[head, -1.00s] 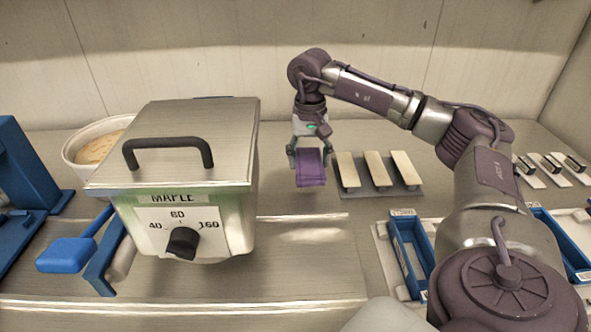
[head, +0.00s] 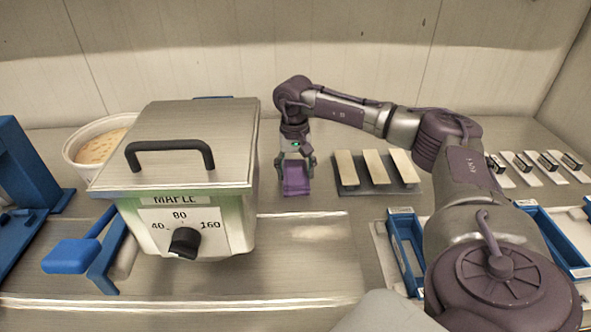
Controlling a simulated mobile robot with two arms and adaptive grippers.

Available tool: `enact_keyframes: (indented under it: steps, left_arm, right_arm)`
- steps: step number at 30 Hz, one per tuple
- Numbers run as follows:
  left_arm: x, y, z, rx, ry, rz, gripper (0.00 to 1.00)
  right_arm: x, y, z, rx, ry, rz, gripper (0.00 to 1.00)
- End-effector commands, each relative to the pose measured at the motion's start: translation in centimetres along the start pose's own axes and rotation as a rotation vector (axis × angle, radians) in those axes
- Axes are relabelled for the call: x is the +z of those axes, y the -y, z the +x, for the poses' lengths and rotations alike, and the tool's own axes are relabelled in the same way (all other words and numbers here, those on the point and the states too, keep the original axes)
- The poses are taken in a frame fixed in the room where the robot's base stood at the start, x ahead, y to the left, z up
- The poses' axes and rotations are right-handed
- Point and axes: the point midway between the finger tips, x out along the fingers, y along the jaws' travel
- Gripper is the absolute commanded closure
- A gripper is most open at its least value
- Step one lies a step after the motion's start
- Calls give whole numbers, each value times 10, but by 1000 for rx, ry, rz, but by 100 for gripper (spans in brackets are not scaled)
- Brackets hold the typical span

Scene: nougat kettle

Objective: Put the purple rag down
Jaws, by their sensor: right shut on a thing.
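The purple rag (head: 296,180) is a small folded block just right of the kettle. My right gripper (head: 295,165) points down and is shut on the rag, its fingers on either side of it. The rag is low, at or just above the metal counter; I cannot tell whether it touches. The kettle (head: 178,150) is a metal box with a flat lid, a black handle and a dial marked 40, 80 and 160 under a MAPLE label. My left gripper is not in view.
A grey tray with several pale bars (head: 374,167) lies right of the rag. A round tub (head: 100,148) stands behind the kettle at left. Blue holders (head: 407,250) sit at front right. Bare counter (head: 310,235) lies in front of the rag.

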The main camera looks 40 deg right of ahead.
Motion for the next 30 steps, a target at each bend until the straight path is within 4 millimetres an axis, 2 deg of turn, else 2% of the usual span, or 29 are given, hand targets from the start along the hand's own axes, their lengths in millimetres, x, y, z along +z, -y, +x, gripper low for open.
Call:
enact_keyframes:
  steps: [1,5,6,14,18,23,30]
  left_arm:
    - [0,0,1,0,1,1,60]
    - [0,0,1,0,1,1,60]
    - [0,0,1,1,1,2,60]
    - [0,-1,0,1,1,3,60]
    - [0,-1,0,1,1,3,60]
    - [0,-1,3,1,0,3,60]
    - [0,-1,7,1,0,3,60]
  right_arm:
    - [0,0,2,0,1,0,31]
    - [0,0,1,0,1,0,9]
    - [0,0,1,0,1,0,7]
    - [0,0,1,0,0,0,7]
    - [0,0,-6,-1,-1,0,7]
    - [0,1,-32,-4,-3,0,7]
    - [0,1,-85,-4,-2,-1,7]
